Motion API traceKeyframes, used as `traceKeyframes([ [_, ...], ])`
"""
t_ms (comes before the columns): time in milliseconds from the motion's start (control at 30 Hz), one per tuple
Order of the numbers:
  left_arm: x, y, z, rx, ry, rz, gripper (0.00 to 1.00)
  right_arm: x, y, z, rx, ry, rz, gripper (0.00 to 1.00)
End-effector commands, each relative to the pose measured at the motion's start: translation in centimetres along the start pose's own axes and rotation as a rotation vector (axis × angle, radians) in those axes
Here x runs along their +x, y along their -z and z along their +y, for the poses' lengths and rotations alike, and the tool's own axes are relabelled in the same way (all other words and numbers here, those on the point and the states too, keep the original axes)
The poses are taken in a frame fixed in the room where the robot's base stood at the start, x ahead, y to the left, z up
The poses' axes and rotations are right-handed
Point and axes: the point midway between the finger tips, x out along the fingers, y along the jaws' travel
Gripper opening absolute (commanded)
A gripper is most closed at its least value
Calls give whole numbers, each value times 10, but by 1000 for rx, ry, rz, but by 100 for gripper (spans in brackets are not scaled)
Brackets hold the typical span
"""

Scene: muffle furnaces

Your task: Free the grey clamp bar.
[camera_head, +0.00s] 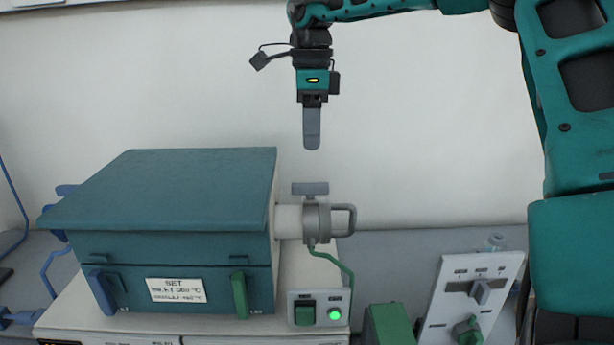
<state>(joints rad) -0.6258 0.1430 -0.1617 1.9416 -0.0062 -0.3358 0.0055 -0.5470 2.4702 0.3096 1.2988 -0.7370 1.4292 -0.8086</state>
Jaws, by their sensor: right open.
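The grey clamp bar (310,188) is a short flat bar on top of a grey clamp ring (316,218). The ring sits around the pale pipe (287,221) on the right side of the teal furnace (170,205). My right gripper (312,147) points straight down above the bar, with a gap between fingertips and bar. It is seen edge-on, so one finger hides the other; it is open and nothing shows in it. My left gripper is out of view.
A grey loop handle (343,220) sticks out right of the clamp. Below are a switch box with a lit green lamp (335,314) and a green cable (340,264). A tilted white panel (460,310) stands at right. The wall behind is bare.

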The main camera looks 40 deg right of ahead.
Motion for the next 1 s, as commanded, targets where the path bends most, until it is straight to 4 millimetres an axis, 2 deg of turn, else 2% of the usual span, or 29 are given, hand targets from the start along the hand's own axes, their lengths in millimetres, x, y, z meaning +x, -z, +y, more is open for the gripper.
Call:
traceKeyframes([
  [33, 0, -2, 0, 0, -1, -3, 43, 14, 1, 1, -1, -5, 2, 45],
  [200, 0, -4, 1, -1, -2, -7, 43, 49, 1, 1, 0, -5, 2, 45],
  [433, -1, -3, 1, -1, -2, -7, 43, 84, 0, 0, 1, -2, 1, 45],
  [600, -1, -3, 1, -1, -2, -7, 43, 95, 0, 0, 1, -1, -1, 45],
  [867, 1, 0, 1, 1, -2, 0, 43, 97, 0, 0, 2, 0, -1, 45],
  [1000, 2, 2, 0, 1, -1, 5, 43, 96, 0, 0, 2, 0, -1, 34],
])
